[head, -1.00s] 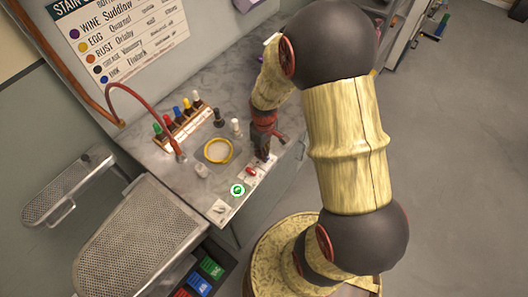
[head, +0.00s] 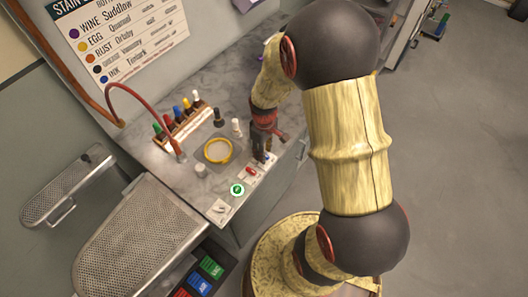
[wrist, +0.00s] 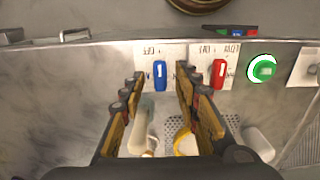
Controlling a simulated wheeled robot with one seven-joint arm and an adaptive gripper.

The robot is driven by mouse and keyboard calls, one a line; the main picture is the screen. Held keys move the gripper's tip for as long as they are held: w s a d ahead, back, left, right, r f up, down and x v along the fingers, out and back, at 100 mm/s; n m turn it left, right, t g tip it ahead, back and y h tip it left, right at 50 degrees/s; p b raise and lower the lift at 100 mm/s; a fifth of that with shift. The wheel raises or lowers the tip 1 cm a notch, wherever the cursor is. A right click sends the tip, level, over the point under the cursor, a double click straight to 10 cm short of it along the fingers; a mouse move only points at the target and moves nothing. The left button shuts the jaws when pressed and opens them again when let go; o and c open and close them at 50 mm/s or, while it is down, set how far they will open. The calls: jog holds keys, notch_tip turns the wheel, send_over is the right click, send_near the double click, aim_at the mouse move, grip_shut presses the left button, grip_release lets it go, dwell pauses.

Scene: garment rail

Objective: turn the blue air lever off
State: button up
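The blue air lever (wrist: 160,74) stands on a white labelled plate at the counter edge in the wrist view. Its handle lies upright in that picture. It also shows as a small blue spot in the head view (head: 267,157), beside my fingertips. My gripper (wrist: 160,77) is open, with one finger on each side of the blue lever and a visible gap to both; I cannot tell how far the tips are above the plate. In the head view my gripper (head: 262,156) points down at the counter's front edge.
A red lever (wrist: 219,74) on its own plate and a green lit button (wrist: 263,68) sit to the right in the wrist view. A yellow-rimmed dish (head: 218,151), a white-capped bottle (head: 237,128) and a bottle rack (head: 184,126) stand on the counter.

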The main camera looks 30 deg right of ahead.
notch_tip(320, 180, up, 12)
jog(key=shift+f, duration=0.25)
dwell(0.6)
notch_tip(320, 180, up, 5)
jog(key=m, duration=0.5)
send_over(267, 167)
jog(key=s+a, duration=0.2)
jog(key=s, duration=0.1)
jog(key=s+a+r+t+b, duration=0.1)
jog(key=s+a+r+t, duration=0.1)
jog(key=r, duration=0.4)
jog(key=s+a+r+t+b, duration=0.1)
jog(key=s+a+r+t, duration=0.2)
jog(key=a+r, duration=0.3)
jog(key=shift+s+a+r+n+t, duration=0.3)
jog(key=shift+s+r+n, duration=0.1)
jog(key=shift+s+r, duration=0.3)
